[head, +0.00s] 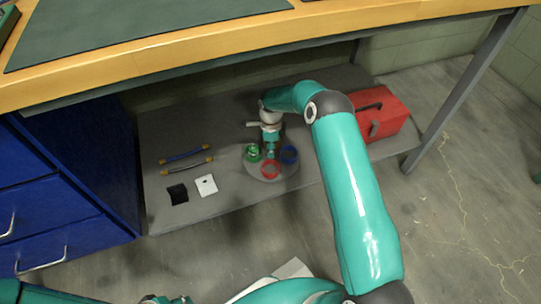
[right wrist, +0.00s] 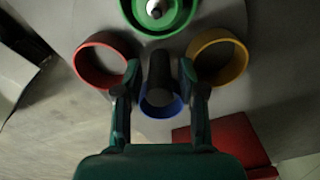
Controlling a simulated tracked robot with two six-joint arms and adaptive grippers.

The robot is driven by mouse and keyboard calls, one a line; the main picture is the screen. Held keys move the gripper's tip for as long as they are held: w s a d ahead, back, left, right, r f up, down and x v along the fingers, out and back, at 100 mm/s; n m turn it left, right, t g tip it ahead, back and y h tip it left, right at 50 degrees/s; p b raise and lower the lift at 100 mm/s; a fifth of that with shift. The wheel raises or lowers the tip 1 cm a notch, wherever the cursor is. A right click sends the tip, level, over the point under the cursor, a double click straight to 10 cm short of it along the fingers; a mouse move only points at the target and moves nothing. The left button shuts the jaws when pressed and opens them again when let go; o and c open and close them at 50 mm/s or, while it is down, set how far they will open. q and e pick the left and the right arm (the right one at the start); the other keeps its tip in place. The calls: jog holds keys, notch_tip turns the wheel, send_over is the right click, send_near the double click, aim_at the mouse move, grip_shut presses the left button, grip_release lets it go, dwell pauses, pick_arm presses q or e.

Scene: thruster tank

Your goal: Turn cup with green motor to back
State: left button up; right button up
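A round grey turntable (head: 259,176) on the low shelf carries coloured cups. In the head view the green cup (head: 253,153) is at left, the red cup (head: 270,169) in front and the blue cup (head: 289,154) at right. The yellow cup (right wrist: 219,57) shows only in the right wrist view. There the green cup (right wrist: 133,20) holds a small motor (right wrist: 155,9). My right gripper (head: 271,150) is over the turntable's middle. Its open fingers (right wrist: 160,92) stand either side of a dark central post (right wrist: 159,72), with gaps. A bit of my left gripper (head: 166,299) shows at the bottom edge.
A red toolbox (head: 382,115) stands right of the turntable. Left on the shelf lie two cables (head: 187,160), a black square (head: 177,194) and a white card (head: 206,185). The workbench edge (head: 180,55) overhangs above; blue drawers (head: 45,215) stand left.

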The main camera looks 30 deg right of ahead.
grip_shut()
jog(key=shift+f+m+b, duration=0.1)
jog(key=shift+m+b, duration=0.3)
jog(key=shift+m, duration=1.3)
jog(key=shift+m+b, duration=0.3)
jog(key=shift+m, duration=0.4)
jog(key=shift+o, duration=1.1)
grip_release()
